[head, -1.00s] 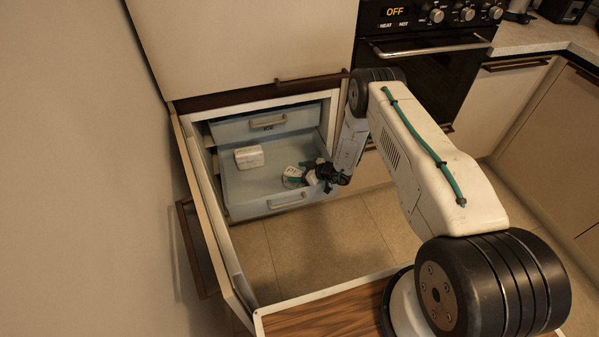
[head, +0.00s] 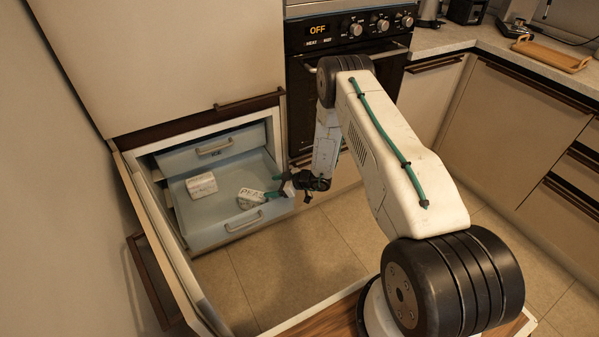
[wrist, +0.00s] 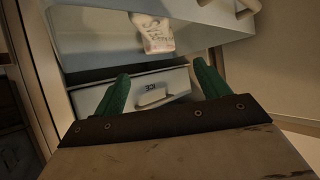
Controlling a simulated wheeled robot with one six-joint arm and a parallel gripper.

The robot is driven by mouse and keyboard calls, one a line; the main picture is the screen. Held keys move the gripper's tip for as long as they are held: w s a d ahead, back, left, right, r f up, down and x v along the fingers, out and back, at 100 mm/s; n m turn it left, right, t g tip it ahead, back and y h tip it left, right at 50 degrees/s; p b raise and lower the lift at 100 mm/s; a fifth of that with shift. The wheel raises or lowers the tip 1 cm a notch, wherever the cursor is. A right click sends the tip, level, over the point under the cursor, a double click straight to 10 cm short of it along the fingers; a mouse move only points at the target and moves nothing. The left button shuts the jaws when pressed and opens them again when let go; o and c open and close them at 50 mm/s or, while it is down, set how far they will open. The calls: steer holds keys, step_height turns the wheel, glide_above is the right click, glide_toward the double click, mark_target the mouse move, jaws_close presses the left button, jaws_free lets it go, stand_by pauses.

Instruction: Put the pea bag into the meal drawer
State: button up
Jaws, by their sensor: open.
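The pea bag (head: 250,198), a whitish packet with dark lettering, lies in the pulled-out pale blue drawer (head: 222,225) near its front right corner. In the wrist view, a lettered white packet (wrist: 153,32) shows near the top, beyond the fingertips. My gripper (head: 280,190) is at the right side of the open drawer, just right of the bag. In the wrist view its green fingers (wrist: 160,82) are spread, with nothing between them. I cannot make out the drawer's label.
A white box (head: 201,185) lies at the back left of the open drawer. A shut drawer (head: 213,150) with a handle is above it inside the freezer. The opened freezer door (head: 160,235) stands at the left. The oven (head: 345,85) is behind my arm. The floor in front is clear.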

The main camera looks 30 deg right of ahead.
steer(key=s+a+r+g+y, duration=0.1)
steer(key=s+a+r+g, duration=0.15)
steer(key=r, duration=0.85)
steer(key=s+a+r+g+y, duration=0.1)
steer(key=a+r, duration=0.2)
steer(key=r, duration=0.8)
steer(key=s+a+r+g+y, duration=0.1)
steer(key=s+a+r+g, duration=0.15)
steer(key=r, duration=0.85)
steer(key=s+a+r+m+g+h, duration=0.1)
steer(key=s+r+m+h, duration=0.15)
steer(key=s+r, duration=0.75)
steer(key=s+a+r+m+g+h, duration=0.1)
steer(key=s+r+g+h, duration=0.15)
steer(key=s+r, duration=0.85)
steer(key=s+d+m+t+h, duration=0.1)
steer(key=s+d+m+h, duration=0.1)
steer(key=s, duration=0.7)
steer(key=s+d+m+t+h, duration=0.1)
steer(key=s+d+m+h, duration=0.2)
steer(key=s+d, duration=0.3)
steer(key=s+h, duration=0.1)
steer(key=s, duration=0.3)
steer(key=shift+m+h, duration=0.35)
steer(key=shift+h, duration=0.05)
steer(key=shift+a+t, duration=0.1)
steer(key=shift+t, duration=0.15)
steer(key=shift+c, duration=0.2)
